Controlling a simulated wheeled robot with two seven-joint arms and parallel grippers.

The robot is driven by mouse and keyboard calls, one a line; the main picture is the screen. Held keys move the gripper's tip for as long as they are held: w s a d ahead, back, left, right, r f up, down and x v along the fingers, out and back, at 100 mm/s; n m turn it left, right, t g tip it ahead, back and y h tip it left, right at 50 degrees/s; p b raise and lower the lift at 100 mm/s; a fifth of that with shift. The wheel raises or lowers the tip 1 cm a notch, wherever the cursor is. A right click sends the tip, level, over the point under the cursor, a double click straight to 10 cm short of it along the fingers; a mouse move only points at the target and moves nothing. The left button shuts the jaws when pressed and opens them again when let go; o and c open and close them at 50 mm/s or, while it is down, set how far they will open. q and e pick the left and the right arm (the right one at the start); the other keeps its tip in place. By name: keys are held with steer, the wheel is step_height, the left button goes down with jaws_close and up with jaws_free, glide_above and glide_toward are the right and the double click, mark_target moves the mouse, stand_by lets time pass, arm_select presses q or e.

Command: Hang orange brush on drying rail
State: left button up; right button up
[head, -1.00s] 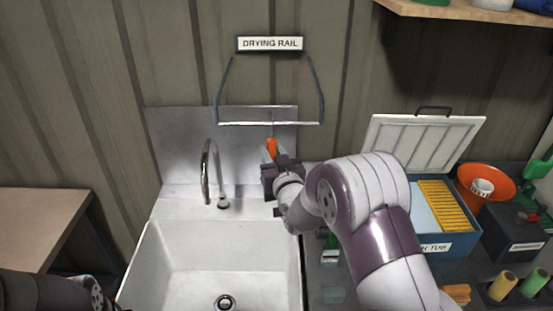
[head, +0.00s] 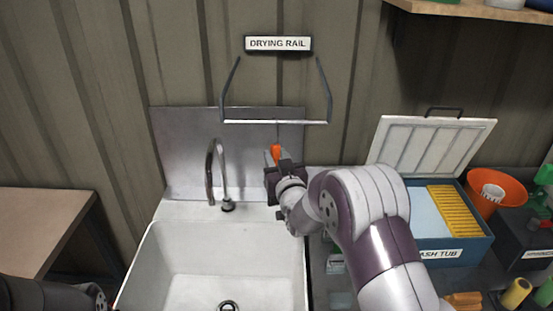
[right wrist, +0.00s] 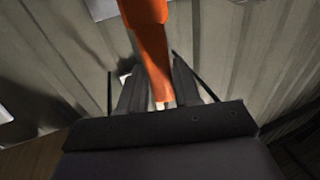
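The drying rail (head: 240,122) is a pale bar hung on two dark side arms on the wall, under a sign reading DRYING RAIL. My right gripper (head: 279,164) is just below the bar, right of its middle. It is shut on the orange brush (head: 276,152), whose orange handle stands upright. A thin dark line runs from the top of the brush up to the bar; I cannot tell whether it is hooked over it. In the right wrist view the orange handle (right wrist: 153,55) sits between both fingers.
A white sink (head: 180,250) with a tall faucet (head: 212,170) lies below the rail. At right stand a blue tub (head: 465,250) with its lid raised and an orange funnel-shaped vessel (head: 508,183). A wooden table (head: 40,225) is at left.

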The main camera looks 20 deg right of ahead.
steer(key=o, duration=0.4)
steer(key=shift+s, duration=0.1)
steer(key=shift+c, duration=0.2)
steer(key=shift+s+f, duration=0.1)
steer(key=shift+s, duration=0.05)
steer(key=s+b, duration=0.5)
steer(key=s, duration=0.7)
steer(key=s+f+g, duration=0.4)
steer(key=f+g, duration=0.1)
steer(key=f, duration=0.2)
steer(key=s+f+g, duration=0.4)
steer(key=f, duration=0.4)
steer(key=s+f+g, duration=0.3)
steer(key=s+g, duration=0.5)
steer(key=s, duration=0.5)
steer(key=shift+s+a, duration=0.15)
steer(key=shift+s, duration=0.25)
